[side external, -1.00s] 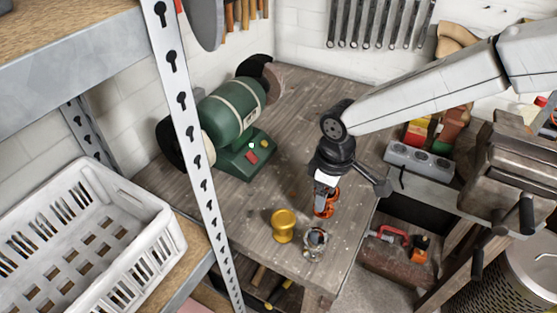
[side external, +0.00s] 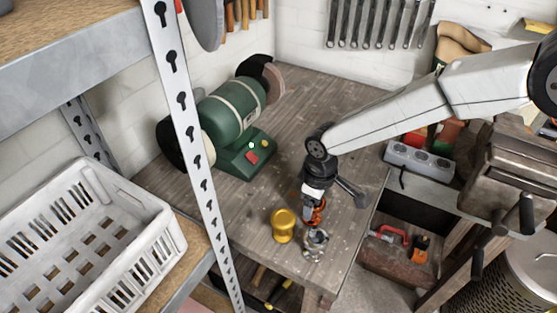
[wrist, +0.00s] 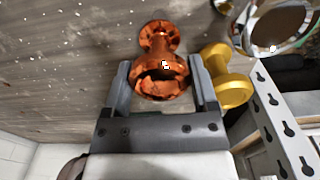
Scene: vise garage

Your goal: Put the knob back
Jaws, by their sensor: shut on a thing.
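A shiny copper-orange knob (wrist: 160,75) sits between the two fingers of my gripper (wrist: 158,64) in the wrist view. My gripper is shut on it. In the side view my gripper (side external: 313,201) points down over the bench, with the copper knob (side external: 318,217) at its tip. Whether the knob touches the bench is hard to tell. A gold knob (side external: 283,226) stands upright on the bench just left of my gripper; it also shows in the wrist view (wrist: 230,80). A chrome round piece (side external: 315,244) is in front of the copper knob, close to it.
A green bench grinder (side external: 232,115) stands at the back left of the wooden bench (side external: 255,205). A white crate (side external: 85,240) and a shelf post (side external: 190,130) are at the left. A vise (side external: 505,185) and a socket strip (side external: 419,160) are at the right.

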